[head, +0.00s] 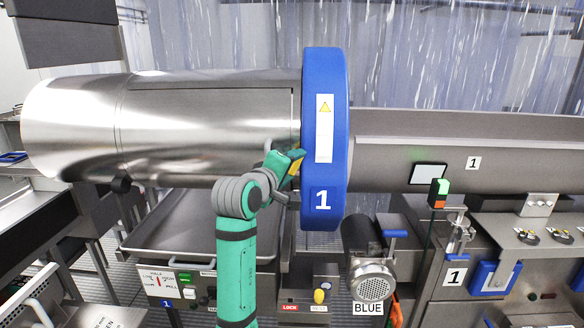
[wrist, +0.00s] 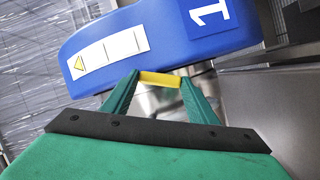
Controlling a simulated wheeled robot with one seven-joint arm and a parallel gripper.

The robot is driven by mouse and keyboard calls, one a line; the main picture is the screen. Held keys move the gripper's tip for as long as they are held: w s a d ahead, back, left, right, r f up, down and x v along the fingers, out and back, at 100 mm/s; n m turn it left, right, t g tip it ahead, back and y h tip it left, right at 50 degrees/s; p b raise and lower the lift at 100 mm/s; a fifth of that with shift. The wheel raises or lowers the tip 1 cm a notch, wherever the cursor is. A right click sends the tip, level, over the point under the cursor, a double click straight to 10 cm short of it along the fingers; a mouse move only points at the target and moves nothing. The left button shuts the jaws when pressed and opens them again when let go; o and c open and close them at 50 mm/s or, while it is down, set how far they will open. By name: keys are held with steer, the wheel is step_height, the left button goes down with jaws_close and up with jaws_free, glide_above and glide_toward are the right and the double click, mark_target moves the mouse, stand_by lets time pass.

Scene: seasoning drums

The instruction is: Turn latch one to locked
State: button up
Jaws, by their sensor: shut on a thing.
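The steel drum (head: 210,120) has a blue end ring (head: 323,110) marked 1, which also shows in the wrist view (wrist: 150,40). My gripper (head: 293,163) is at the left side of this ring, just below the drum's middle height. In the wrist view its green fingers (wrist: 160,88) are shut on a short yellow bar (wrist: 160,79), apparently the handle of latch one. The bar spans between the fingertips, in front of the blue ring. My gripper partly hides the latch's mount, and I cannot read its locked or unlocked position.
A panel with a red LOCK label (head: 289,307) and a yellow knob (head: 319,296) stands below the ring. A steel tray (head: 180,245) lies under the drum. A motor (head: 372,278) and a signal light (head: 440,187) stand to the right.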

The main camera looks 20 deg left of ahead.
steer(key=shift+w+d+r+m+g, duration=0.15)
steer(key=shift+m+g, duration=0.15)
steer(key=shift+m, duration=0.4)
steer(key=m+g+y, duration=0.1)
steer(key=m+y, duration=0.1)
steer(key=m, duration=0.1)
steer(key=shift+r, duration=0.1)
steer(key=shift+m, duration=0.4)
steer(key=shift+g, duration=0.3)
steer(key=o, duration=1)
steer(key=shift+o, duration=0.2)
